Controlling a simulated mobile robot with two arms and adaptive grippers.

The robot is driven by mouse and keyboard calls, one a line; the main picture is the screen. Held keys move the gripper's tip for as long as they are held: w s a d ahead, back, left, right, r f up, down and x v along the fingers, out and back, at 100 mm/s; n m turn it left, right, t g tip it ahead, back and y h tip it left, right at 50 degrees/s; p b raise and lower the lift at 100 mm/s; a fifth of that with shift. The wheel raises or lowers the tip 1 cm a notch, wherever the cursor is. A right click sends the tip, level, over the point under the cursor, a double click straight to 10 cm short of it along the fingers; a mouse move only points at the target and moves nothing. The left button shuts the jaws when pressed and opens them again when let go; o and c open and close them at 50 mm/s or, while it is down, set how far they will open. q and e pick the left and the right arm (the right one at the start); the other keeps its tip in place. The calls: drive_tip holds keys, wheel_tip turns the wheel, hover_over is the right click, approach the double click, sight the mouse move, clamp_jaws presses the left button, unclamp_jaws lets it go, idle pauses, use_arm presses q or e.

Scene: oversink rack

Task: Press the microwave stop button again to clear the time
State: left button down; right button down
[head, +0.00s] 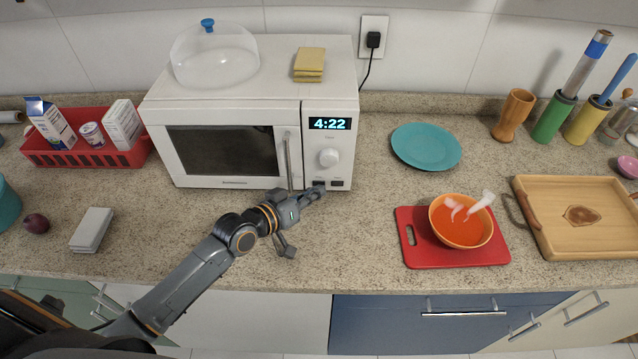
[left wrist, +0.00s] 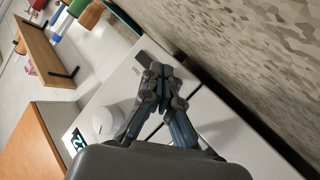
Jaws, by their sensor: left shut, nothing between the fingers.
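The white microwave (head: 232,97) stands against the back wall with its door shut. Its display (head: 330,123) reads 4:22. A round white knob (head: 329,158) sits below the display, and it also shows in the left wrist view (left wrist: 106,123). Two dark buttons are at the bottom of the panel; the right one (head: 337,184) is clear to see, the left one is partly hidden by my fingertips. My left gripper (head: 318,190) is shut and empty, its tips at the left button. I cannot tell whether they touch it. In the left wrist view the gripper (left wrist: 150,68) points at the panel's lower end.
A vertical door handle (head: 287,162) is just left of my gripper. A red board (head: 410,256) with an orange bowl (head: 461,228) of soup lies to the right. A teal plate (head: 426,146) lies behind it.

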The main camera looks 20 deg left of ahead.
use_arm(q)
drive_tip(key=shift+w, duration=0.15)
idle(0.4)
drive_tip(key=shift+s+d+p, duration=0.15)
drive_tip(key=shift+s+p, duration=0.35)
drive_tip(key=shift+s, duration=0.15)
drive_tip(key=shift+s+d+r+p, duration=0.1)
drive_tip(key=shift+s+p, duration=0.2)
drive_tip(key=shift+p, duration=0.05)
drive_tip(key=s+p, duration=0.1)
drive_tip(key=s+d+p, duration=0.1)
drive_tip(key=s, duration=0.1)
drive_tip(key=shift+s+r, duration=0.1)
drive_tip(key=shift+s, duration=0.1)
drive_tip(key=shift+s+d+p, duration=0.2)
drive_tip(key=shift+s+p, duration=0.3)
drive_tip(key=shift+s, duration=0.4)
drive_tip(key=shift+f, duration=0.2)
